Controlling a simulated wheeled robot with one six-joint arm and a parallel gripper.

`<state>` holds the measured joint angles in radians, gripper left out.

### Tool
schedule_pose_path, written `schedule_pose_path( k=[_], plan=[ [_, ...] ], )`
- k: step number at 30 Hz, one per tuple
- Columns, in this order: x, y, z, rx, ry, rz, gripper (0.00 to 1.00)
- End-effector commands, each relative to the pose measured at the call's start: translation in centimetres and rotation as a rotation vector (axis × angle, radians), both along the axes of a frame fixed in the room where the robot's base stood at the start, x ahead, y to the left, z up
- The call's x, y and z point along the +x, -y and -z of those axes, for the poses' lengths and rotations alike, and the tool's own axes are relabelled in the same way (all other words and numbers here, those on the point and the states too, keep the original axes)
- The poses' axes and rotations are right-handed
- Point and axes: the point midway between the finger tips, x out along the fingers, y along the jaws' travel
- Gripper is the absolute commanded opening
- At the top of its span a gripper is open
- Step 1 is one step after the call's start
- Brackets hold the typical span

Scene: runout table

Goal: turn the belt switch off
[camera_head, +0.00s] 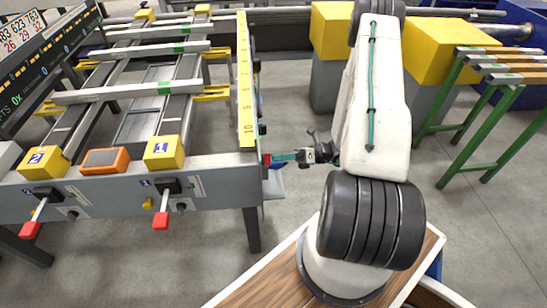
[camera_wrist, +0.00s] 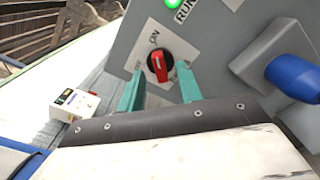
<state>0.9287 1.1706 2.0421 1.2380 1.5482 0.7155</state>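The belt switch (camera_wrist: 160,63) is a red and black rotary knob on a white plate on a grey panel in the wrist view. The word ON is printed above it; a label at its left is partly cut off by my finger. The knob's red bar stands roughly upright, its upper end toward ON. My gripper (camera_wrist: 160,72) has two teal fingers apart, one on each side just below the knob, with nothing between them that I can see held. Contact cannot be told. In the head view my gripper (camera_head: 275,157) is at the table's right end; the switch is hidden there.
A lit green RUN lamp (camera_wrist: 173,3) is above the switch, and a blue knob (camera_wrist: 294,78) juts out at its right. A small white box (camera_wrist: 75,104) is at the left. The runout table (camera_head: 215,180) has red-handled levers in front. Green-legged racks (camera_head: 480,110) stand at the right.

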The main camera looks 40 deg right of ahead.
Motion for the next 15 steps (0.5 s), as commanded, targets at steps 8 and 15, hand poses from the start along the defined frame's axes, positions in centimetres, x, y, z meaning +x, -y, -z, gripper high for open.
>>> schedule_pose_path(
  k=[8,15],
  plan=[
    [1.4,-2.2,0.0,-0.001,0.000,-0.002,0.35],
    [1.5,-2.2,0.0,-0.001,0.000,-0.001,0.35]
  ],
)
